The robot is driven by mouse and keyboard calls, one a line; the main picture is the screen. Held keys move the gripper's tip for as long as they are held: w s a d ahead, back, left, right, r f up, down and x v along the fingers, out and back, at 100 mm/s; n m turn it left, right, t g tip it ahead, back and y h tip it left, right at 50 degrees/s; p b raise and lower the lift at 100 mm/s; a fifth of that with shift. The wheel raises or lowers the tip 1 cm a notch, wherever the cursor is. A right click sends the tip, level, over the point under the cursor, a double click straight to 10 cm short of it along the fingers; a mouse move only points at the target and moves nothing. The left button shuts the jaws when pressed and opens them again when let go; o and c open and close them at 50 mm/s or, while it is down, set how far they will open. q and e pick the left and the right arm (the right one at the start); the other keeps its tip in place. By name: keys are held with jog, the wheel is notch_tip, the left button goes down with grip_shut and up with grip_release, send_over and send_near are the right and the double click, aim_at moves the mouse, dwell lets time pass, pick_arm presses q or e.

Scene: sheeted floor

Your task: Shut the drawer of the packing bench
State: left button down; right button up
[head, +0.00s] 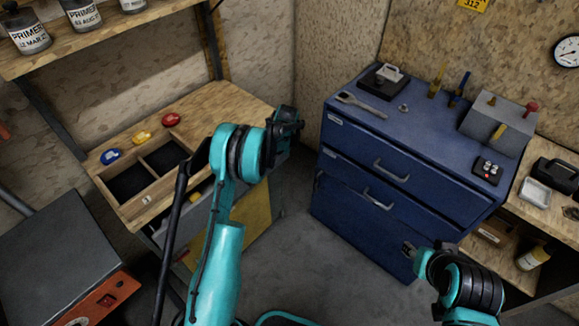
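The packing bench (215,112) is a light wooden bench at the left. Its drawer (147,202) stands open toward the front, showing two dark, empty-looking compartments. My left arm crosses in front of the bench and hides part of the drawer's right side. My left gripper (288,126) is dark and hangs in the air to the right of the drawer, apart from it; its fingers are not clear. My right gripper (411,250) is low at the right, in front of the blue cabinet and far from the drawer; its fingers are mostly hidden.
Blue, yellow and red small items (142,136) lie on the bench top behind the drawer. A blue drawer cabinet (350,160) with tools on top stands at the right. A dark-topped machine (55,255) stands at lower left. Grey floor (305,265) is clear between bench and cabinet.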

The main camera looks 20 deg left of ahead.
pick_arm(q)
jog(key=a, duration=0.1)
jog(key=w+a, duration=0.1)
jog(key=a, duration=0.1)
jog(key=w+a, duration=0.1)
jog(key=a, duration=0.1)
jog(key=shift+w, duration=0.1)
jog(key=shift+a, duration=0.25)
jog(key=shift+w, duration=0.1)
